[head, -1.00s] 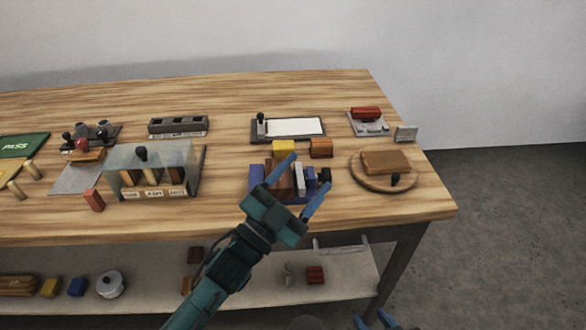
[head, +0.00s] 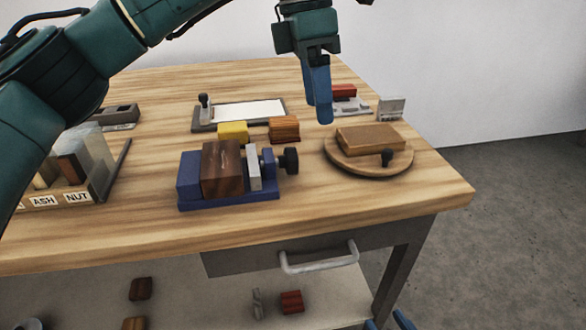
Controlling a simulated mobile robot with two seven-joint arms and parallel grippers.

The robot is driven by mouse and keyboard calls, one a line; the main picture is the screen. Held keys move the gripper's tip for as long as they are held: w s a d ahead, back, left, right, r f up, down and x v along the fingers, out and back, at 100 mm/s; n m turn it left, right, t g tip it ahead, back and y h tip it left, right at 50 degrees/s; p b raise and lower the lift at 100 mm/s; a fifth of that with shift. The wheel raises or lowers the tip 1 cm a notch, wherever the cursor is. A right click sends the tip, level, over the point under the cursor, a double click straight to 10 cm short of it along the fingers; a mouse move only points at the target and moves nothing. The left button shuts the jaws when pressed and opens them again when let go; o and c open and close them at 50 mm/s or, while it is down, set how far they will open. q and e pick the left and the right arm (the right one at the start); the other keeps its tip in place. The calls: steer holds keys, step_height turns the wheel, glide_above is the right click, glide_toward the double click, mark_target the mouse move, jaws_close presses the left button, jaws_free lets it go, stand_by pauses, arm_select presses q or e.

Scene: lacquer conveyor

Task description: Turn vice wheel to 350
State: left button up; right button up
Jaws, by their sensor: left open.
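The blue vice (head: 189,178) stands near the table's front edge. A dark brown wooden block (head: 222,168) sits in it, left of the grey jaw plate (head: 253,168). The black vice wheel (head: 290,161) is on the vice's right end. Any marking on the wheel is too small to read. My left gripper (head: 320,112) points down above and to the right of the wheel, open, apart from it, with its fingers overlapping in this view. My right gripper (head: 388,322) shows only its two blue fingertips at the bottom edge, spread apart.
A round wooden board (head: 345,162) with a brown block and black knob lies right of the vice. Yellow (head: 233,131) and orange-brown (head: 284,128) blocks sit behind it. A drawer handle (head: 318,262) juts out below.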

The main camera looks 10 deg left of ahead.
mark_target(291, 149)
arm_select(q)
steer(key=w+a+r+t+y+b, duration=0.1)
steer(key=w+a+r+y, duration=0.1)
steer(key=a, duration=0.2)
steer(key=shift+n, duration=0.4)
steer(key=f+b, duration=0.1)
steer(key=f, duration=0.2)
steer(key=f+b, duration=0.2)
steer(key=f, duration=0.2)
steer(key=f+b, duration=0.1)
steer(key=f, duration=0.3)
steer(key=shift+s+d+f, duration=0.15)
steer(key=shift+s+f, duration=0.1)
steer(key=shift+f+b, duration=0.3)
steer(key=shift+f, duration=0.3)
arm_select(e)
steer(key=t, duration=0.1)
steer(key=w+a+n+t+y, duration=0.1)
steer(key=n+t+y, duration=0.1)
steer(key=shift+w+a+f, duration=0.15)
steer(key=shift+a+f, duration=0.15)
arm_select(q)
steer(key=shift+c, duration=0.2)
steer(key=c, duration=0.9)
steer(key=shift+r, duration=0.1)
arm_select(e)
steer(key=shift+r, duration=0.15)
